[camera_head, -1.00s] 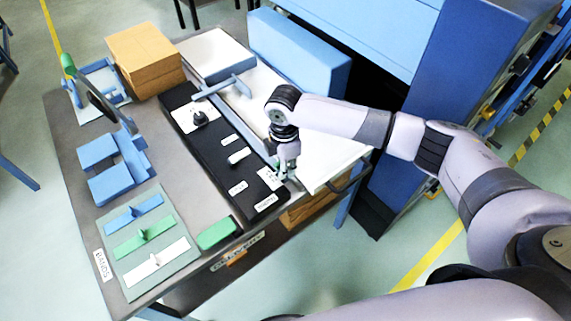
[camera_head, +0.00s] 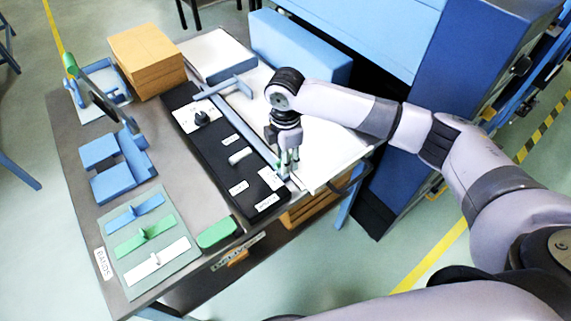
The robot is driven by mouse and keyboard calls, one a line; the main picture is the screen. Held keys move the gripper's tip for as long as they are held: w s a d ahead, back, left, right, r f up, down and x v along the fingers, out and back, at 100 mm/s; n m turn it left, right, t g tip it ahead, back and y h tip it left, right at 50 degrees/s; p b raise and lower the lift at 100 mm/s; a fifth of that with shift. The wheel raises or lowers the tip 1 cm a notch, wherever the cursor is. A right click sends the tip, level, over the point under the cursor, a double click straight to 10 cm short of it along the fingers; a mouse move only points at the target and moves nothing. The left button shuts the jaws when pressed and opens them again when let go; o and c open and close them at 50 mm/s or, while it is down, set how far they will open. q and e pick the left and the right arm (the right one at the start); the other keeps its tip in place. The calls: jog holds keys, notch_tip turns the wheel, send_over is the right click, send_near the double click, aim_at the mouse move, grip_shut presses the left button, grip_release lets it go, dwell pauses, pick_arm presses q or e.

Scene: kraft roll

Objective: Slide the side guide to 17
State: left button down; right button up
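A blue-grey side guide (camera_head: 226,87) lies across the far end of a long metal rail (camera_head: 249,131), beside the white sheet area. The rail runs along a black panel (camera_head: 217,146) toward the table's front edge. My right gripper (camera_head: 289,170) points down at the near end of this rail, well away from the blue-grey crossbar. Its fingertips are small here, and I cannot tell whether they are apart or closed on a small part there. The numbers on the scale are too small to read. My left gripper is not in view.
The black panel carries a dark knob (camera_head: 201,118), a white lever (camera_head: 240,156) and white labels. A cardboard stack (camera_head: 147,62), blue blocks (camera_head: 122,180), a tray of coloured strips (camera_head: 150,236) and a green block (camera_head: 216,232) stand left. A long blue block (camera_head: 300,45) stands behind the sheet.

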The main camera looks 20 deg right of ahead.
notch_tip(320, 180, up, 8)
jog(key=shift+r, duration=0.1)
dwell(0.4)
notch_tip(320, 180, up, 6)
jog(key=p, duration=0.8)
notch_tip(320, 180, down, 18)
jog(key=p, duration=0.3)
jog(key=shift+w, duration=0.15)
jog(key=shift+c, duration=0.5)
grip_shut()
jog(key=shift+w, duration=0.1)
jog(key=shift+w, duration=0.1)
